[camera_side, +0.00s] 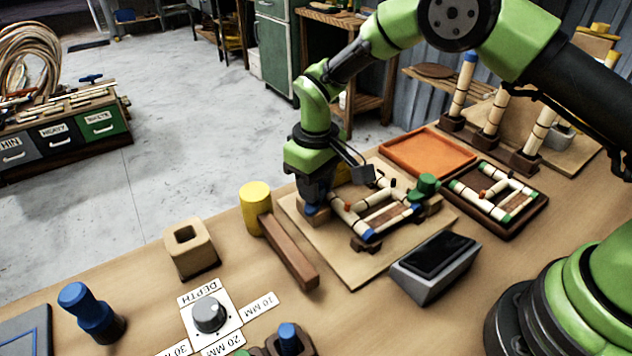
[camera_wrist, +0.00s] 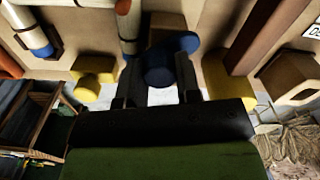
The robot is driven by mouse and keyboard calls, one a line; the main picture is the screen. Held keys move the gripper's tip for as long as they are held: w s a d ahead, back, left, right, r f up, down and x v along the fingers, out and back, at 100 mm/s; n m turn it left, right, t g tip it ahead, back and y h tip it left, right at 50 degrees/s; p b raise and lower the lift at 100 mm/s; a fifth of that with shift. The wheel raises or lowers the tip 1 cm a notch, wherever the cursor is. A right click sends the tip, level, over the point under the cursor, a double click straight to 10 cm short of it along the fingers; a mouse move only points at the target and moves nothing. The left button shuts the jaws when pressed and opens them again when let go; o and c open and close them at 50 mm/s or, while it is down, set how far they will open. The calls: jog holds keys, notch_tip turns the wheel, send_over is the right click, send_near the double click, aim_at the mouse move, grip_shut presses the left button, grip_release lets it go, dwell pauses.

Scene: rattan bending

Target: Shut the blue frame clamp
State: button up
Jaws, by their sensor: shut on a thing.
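The blue frame clamp (camera_side: 311,209) stands at the left end of the rattan frame (camera_side: 352,221) on a wooden board. It also shows in the wrist view (camera_wrist: 160,76) as a blue round part with a second blue end beside it. My gripper (camera_side: 314,198) points down at the clamp. In the wrist view my gripper (camera_wrist: 156,72) has its two black fingers on either side of the blue part, shut on it. The fingers hide part of the clamp, so I cannot tell whether the clamp itself is open or shut.
A green clamp (camera_side: 427,184) stands at the frame's right end. A yellow clamp (camera_wrist: 92,77) is beside the blue one. A yellow cylinder (camera_side: 255,207) and brown bar (camera_side: 289,252) lie left of the board (camera_side: 345,268). A dark screen box (camera_side: 434,266) stands at its front right.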

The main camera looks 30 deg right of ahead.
jog(key=m, duration=0.3)
jog(key=shift+m, duration=2.3)
jog(key=o, duration=0.9)
jog(key=shift+r, duration=0.1)
notch_tip(320, 180, up, 10)
jog(key=shift+f, duration=0.1)
